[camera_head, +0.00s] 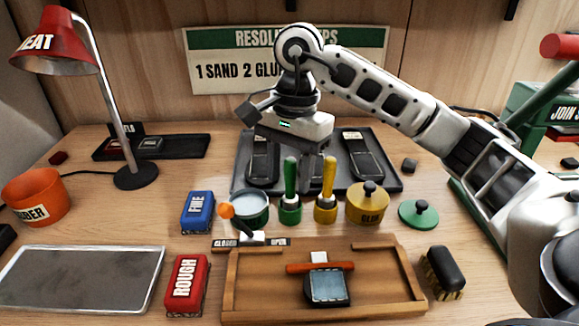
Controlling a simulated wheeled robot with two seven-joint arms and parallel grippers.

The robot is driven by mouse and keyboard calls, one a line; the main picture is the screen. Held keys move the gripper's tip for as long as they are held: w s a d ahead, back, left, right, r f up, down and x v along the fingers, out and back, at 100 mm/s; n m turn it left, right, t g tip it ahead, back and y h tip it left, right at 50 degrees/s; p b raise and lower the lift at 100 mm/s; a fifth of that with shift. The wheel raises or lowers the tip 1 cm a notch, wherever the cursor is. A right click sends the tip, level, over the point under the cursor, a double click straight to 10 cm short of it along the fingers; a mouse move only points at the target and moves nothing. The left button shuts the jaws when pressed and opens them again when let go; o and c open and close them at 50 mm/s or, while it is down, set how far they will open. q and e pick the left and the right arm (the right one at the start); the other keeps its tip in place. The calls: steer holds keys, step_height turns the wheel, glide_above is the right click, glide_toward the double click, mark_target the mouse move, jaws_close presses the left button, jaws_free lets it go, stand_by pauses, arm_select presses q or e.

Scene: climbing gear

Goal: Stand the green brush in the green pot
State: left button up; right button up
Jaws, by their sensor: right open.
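The green brush (290,178) stands upright with its handle up; its lower end is in or on a small green base (290,213), and I cannot tell which. The green pot (252,211) is just left of it, with its lid off and a pale grey surface inside. A green lid with a knob (418,214) lies on the table to the right. My right gripper (297,172) points down, open, just behind and around the top of the green brush's handle as seen here; contact cannot be told. My left gripper is not in view.
A yellow brush (328,178) stands close right of the green one, then a lidded yellow glue pot (367,206). A dark tray with shoes (393,184) is behind.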

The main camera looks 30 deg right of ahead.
arm_select(q)
steer(key=p, duration=0.3)
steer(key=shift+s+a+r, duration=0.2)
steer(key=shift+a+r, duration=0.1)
arm_select(e)
step_height(320, 180, up, 12)
steer(key=d, duration=0.1)
steer(key=shift+w+d, duration=0.2)
steer(key=shift+w, duration=0.1)
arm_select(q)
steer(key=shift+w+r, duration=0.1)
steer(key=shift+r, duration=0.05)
arm_select(e)
steer(key=shift+f, duration=0.1)
